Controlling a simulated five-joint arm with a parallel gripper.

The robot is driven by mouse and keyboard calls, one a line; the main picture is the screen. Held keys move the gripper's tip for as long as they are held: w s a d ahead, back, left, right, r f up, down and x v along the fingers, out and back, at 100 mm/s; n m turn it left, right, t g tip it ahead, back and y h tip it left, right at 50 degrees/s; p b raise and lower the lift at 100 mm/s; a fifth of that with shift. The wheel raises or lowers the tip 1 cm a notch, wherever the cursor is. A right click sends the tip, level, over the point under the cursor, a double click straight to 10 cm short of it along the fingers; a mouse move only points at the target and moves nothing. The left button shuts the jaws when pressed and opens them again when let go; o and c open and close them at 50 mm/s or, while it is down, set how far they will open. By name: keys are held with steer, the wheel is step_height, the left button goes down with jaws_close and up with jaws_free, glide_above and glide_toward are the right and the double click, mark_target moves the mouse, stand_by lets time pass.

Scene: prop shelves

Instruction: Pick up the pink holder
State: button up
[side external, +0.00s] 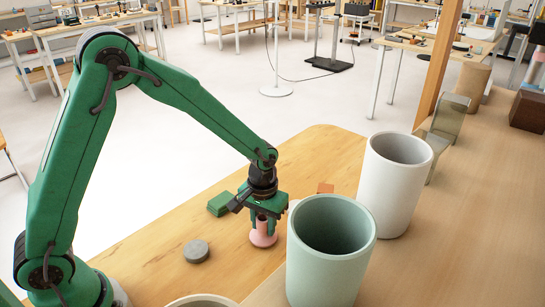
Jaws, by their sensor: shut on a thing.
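The pink holder (263,238) is small, with a flared round base and a narrower top. It stands upright at the table, left of the pale green cup. The fingers hide much of the top. I cannot tell whether its base touches the table.
A large pale green cup (331,281) and a white cup (394,190) stand close on the right. A grey disc (197,251), a green block (220,203) and an orange block (325,188) lie nearby. The wooden table (310,150) is clear toward its far edge.

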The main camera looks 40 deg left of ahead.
steer(key=shift+r, duration=0.5)
step_height(320, 180, up, 2)
steer(key=shift+r, duration=0.15)
steer(key=s+d+r, duration=0.7)
steer(key=s+d, duration=0.1)
steer(key=shift+d, duration=0.2)
steer(key=shift+s, duration=0.1)
steer(key=w+a+r+n, duration=0.2)
steer(key=w+r+n, duration=0.1)
steer(key=w, duration=0.4)
steer(key=w+a+r+n, duration=0.2)
steer(key=w+a+r, duration=0.1)
steer(key=w, duration=0.4)
steer(key=w+a+r+n, duration=0.3)
steer(key=w, duration=0.4)
steer(key=shift+w+a+n, duration=0.15)
steer(key=shift+w+n, duration=0.15)
steer(key=shift+w, duration=0.1)
